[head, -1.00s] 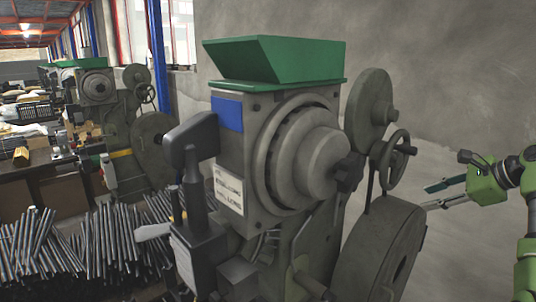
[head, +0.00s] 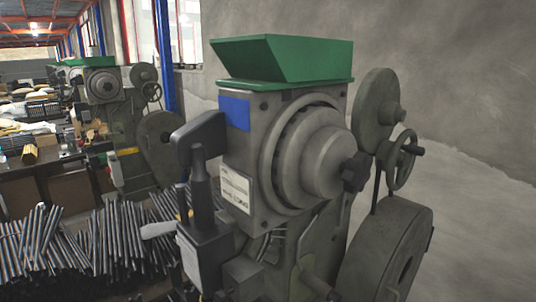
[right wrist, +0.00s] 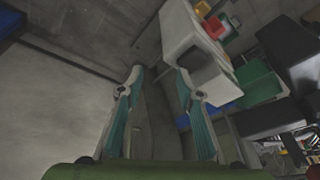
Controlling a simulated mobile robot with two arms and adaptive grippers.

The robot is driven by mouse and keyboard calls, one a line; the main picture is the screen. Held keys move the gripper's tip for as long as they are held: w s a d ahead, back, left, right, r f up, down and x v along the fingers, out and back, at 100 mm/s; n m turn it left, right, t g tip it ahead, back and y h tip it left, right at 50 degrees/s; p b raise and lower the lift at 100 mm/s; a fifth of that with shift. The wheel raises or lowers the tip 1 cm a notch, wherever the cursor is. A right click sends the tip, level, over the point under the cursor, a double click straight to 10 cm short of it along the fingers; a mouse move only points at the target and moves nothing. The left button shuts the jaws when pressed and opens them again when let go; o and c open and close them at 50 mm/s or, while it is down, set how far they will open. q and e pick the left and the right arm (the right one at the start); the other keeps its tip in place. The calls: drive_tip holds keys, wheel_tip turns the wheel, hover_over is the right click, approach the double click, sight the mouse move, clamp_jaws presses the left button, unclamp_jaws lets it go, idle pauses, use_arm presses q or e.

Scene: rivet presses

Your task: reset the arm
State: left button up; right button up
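My right gripper (right wrist: 158,80) shows in the right wrist view with its two teal-lined fingers spread apart. Nothing is between the fingers; grey floor or wall lies beyond them. Neither gripper shows in the head view now. A large grey rivet press (head: 300,170) with a green hopper (head: 285,60) on top stands in the middle of the head view. A handwheel (head: 403,160) and a big flywheel (head: 390,255) are on its right side.
Bundles of metal rods (head: 100,240) lie at the lower left. A second press (head: 105,90) stands behind at the left, near a blue post (head: 163,55).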

drive_tip(key=s+a+r+n, duration=0.2)
drive_tip(key=s+a+n, duration=0.25)
drive_tip(key=s, duration=0.75)
wheel_tip(320, 180, down, 29)
drive_tip(key=s+g+b, duration=0.2)
drive_tip(key=s, duration=0.1)
drive_tip(key=s+d+f+b, duration=0.2)
drive_tip(key=s+f, duration=1.4)
drive_tip(key=f, duration=0.2)
drive_tip(key=shift+s+d+g, duration=0.2)
drive_tip(key=shift+d+g, duration=0.15)
drive_tip(key=shift+g, duration=0.05)
drive_tip(key=shift+n, duration=0.25)
